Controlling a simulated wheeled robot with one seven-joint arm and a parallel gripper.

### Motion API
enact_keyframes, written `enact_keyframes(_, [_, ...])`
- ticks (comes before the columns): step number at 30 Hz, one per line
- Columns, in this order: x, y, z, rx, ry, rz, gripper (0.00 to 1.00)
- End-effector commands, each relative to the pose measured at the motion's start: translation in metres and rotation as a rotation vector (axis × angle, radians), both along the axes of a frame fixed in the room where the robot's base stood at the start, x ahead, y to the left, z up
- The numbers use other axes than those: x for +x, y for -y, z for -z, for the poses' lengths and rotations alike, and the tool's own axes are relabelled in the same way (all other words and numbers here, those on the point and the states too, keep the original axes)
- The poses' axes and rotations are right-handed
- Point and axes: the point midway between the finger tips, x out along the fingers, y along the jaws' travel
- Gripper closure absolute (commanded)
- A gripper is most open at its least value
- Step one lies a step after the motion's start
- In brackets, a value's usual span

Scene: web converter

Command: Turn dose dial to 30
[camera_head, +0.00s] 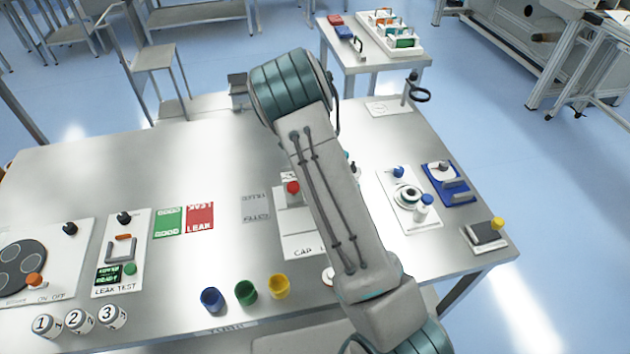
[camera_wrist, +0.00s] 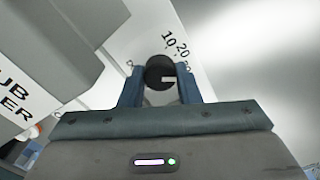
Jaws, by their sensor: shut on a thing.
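In the wrist view, the dose dial (camera_wrist: 155,70) is a small dark round knob with a white pointer mark toward its lower right. It sits on a white panel (camera_wrist: 145,30) printed with 10 and 20. Another number below the 20 is mostly covered by the right finger. My gripper (camera_wrist: 160,73) has its two blue fingers shut on the dial, one on each side. In the head view my arm hides both the dial and my gripper.
In the wrist view a grey housing (camera_wrist: 60,40) with partly visible lettering stands close on the left. The head view shows blue (camera_head: 212,299), green (camera_head: 246,292) and yellow (camera_head: 278,286) cups near the table's front edge. Bare table (camera_head: 90,175) lies at the left.

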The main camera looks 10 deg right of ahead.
Motion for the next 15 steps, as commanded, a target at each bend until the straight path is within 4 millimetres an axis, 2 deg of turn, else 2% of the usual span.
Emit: enact_keyframes(15, [0.0010, -0.0003, -0.0009, 0.000, 0.002, 0.046, 0.93])
